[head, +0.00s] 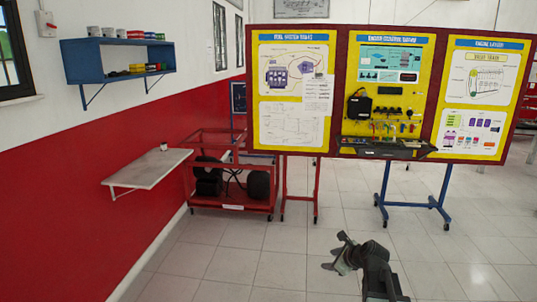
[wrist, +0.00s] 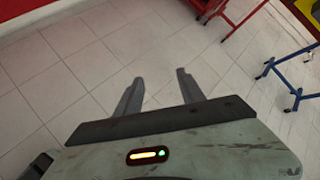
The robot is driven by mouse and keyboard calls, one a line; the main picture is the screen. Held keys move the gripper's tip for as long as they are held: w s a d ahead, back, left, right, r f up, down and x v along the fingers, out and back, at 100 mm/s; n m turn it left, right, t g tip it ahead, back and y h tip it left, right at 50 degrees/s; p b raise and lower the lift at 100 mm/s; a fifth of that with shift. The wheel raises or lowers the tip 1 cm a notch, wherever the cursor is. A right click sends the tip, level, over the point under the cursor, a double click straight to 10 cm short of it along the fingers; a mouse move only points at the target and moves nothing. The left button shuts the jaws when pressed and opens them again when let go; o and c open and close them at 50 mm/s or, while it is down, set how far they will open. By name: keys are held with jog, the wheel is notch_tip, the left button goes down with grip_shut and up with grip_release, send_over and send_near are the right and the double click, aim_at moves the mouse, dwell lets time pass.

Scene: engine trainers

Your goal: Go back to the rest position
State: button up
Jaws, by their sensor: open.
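My gripper (head: 335,252) is at the lower middle of the head view, at the end of my dark arm, above the tiled floor. In the wrist view my gripper (wrist: 160,78) shows two grey fingers spread apart. Only floor tiles show between the fingers, and nothing is held.
A wall-mounted table (head: 147,170) with a small object (head: 164,147) stands at left. A red trainer cart (head: 232,206) stands behind it. Wheeled display boards (head: 337,90) cross the back. A blue shelf (head: 117,71) hangs on the left wall. The floor around my gripper is clear.

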jog(key=s+a+f+n+g, duration=0.2)
jog(key=s+a+n, duration=0.15)
jog(key=a, duration=0.25)
jog(key=s+a+f+n+g, duration=0.1)
jog(key=s+a+f+n, duration=0.15)
jog(key=a+n, duration=0.3)
jog(key=s+d+f+n+g+h, duration=0.1)
jog(key=s+n+g, duration=0.2)
jog(key=s+n, duration=0.4)
jog(key=s+d+f+n+g+h, duration=0.2)
jog(key=s+n+g, duration=0.1)
jog(key=s+n, duration=0.4)
jog(key=shift+n+h, duration=0.3)
jog(key=shift+n, duration=0.8)
jog(key=shift+d, duration=0.1)
